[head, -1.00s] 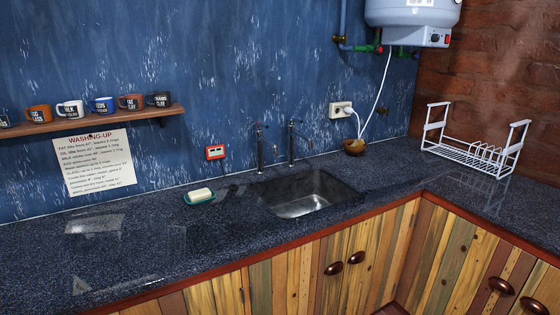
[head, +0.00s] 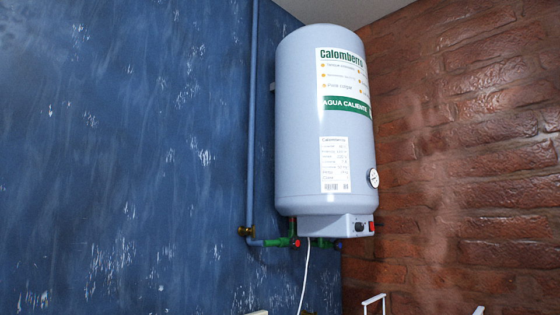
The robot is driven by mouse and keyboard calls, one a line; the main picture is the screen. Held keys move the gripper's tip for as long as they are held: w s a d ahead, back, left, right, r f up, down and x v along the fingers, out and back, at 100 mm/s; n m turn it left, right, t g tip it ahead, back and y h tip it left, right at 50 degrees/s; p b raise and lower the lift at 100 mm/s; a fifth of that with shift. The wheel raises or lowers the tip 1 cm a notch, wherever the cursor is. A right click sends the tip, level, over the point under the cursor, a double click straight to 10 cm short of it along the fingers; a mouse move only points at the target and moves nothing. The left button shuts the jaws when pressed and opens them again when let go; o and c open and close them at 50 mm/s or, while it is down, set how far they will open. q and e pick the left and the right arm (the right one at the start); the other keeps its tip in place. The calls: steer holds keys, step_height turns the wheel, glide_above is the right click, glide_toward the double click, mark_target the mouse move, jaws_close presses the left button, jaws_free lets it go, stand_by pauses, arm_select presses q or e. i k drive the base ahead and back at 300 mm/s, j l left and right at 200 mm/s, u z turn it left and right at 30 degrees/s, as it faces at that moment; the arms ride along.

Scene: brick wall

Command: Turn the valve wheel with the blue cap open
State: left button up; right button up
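A small dark blue knob (head: 338,245), likely the blue-capped valve wheel, shows under the water heater at the right end of the green pipe fittings; it is too small to tell how far it is turned. A red valve wheel (head: 296,242) sits to its left on the green fitting (head: 275,242). The light grey water heater (head: 318,120) hangs on the blue wall in the corner. Neither of my grippers is in view.
A blue pipe (head: 251,120) runs down the wall left of the heater, with a brass fitting (head: 245,231) near its bend. A white cable (head: 304,280) hangs below the heater. The tip of a white rack (head: 373,301) shows at the bottom edge, by the brick wall (head: 470,160).

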mark_target(337, 244)
steer(key=z, duration=0.35)
steer(key=i+l+z, duration=0.25)
steer(key=i+z, duration=0.15)
steer(key=i+l+z, duration=0.15)
steer(key=i+z, duration=0.3)
